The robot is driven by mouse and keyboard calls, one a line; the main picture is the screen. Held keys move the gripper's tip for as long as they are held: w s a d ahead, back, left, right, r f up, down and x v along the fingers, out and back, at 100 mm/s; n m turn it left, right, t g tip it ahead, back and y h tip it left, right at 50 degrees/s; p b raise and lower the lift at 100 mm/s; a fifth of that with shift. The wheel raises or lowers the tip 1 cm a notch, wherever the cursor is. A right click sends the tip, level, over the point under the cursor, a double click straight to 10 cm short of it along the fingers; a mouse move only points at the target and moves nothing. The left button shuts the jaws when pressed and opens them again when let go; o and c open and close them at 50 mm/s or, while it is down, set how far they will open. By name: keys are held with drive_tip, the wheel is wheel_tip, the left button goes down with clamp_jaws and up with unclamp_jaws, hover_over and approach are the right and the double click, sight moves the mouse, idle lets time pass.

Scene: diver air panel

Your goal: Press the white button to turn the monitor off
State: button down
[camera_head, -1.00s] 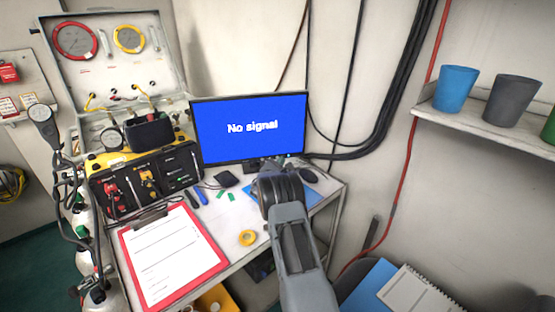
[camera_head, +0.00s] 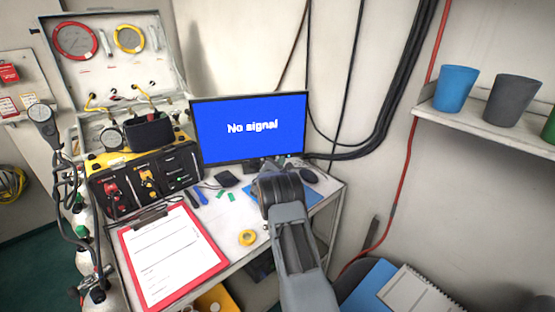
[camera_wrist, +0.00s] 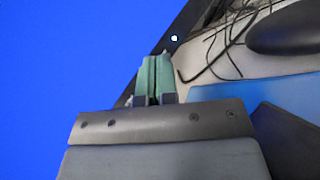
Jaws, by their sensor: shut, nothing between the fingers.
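The monitor (camera_head: 248,128) stands at the back of the desk, its blue screen lit with the words "No signal". In the wrist view the blue screen (camera_wrist: 70,60) fills the left side, with its dark bezel running diagonally. The small white button (camera_wrist: 174,38) shows as a bright dot on that bezel, above and a little right of my fingertips. My gripper (camera_wrist: 155,62) is shut and empty, its greenish fingers side by side close to the bezel. I cannot tell whether they touch it. In the head view my arm hides the gripper and the button.
A dark mouse (camera_head: 308,175) lies on a blue mat (camera_head: 318,192) right of my arm; black cables (camera_wrist: 225,45) run beside the bezel. A yellow tape roll (camera_head: 248,237) and a red clipboard (camera_head: 215,262) lie nearer. Cups stand on a shelf (camera_head: 470,125) at right.

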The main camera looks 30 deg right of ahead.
drive_tip(key=shift+w+d+b, duration=0.25)
drive_tip(key=shift+w+b, duration=0.5)
drive_tip(key=shift+b, duration=0.5)
idle(0.6)
drive_tip(key=shift+s, duration=0.15)
drive_tip(key=shift+s+a+b, duration=0.25)
drive_tip(key=shift+s+b, duration=0.1)
drive_tip(key=shift+s, duration=0.25)
idle(0.3)
drive_tip(key=shift+s+a+b, duration=0.25)
drive_tip(key=shift+s+a, duration=0.05)
drive_tip(key=shift+s, duration=0.5)
drive_tip(key=shift+s+a+b, duration=0.2)
drive_tip(key=shift+s+a, duration=0.05)
drive_tip(key=shift+s, duration=0.5)
drive_tip(key=shift+s+a+b, duration=0.25)
drive_tip(key=shift+s+a, duration=0.05)
drive_tip(key=shift+s, duration=0.5)
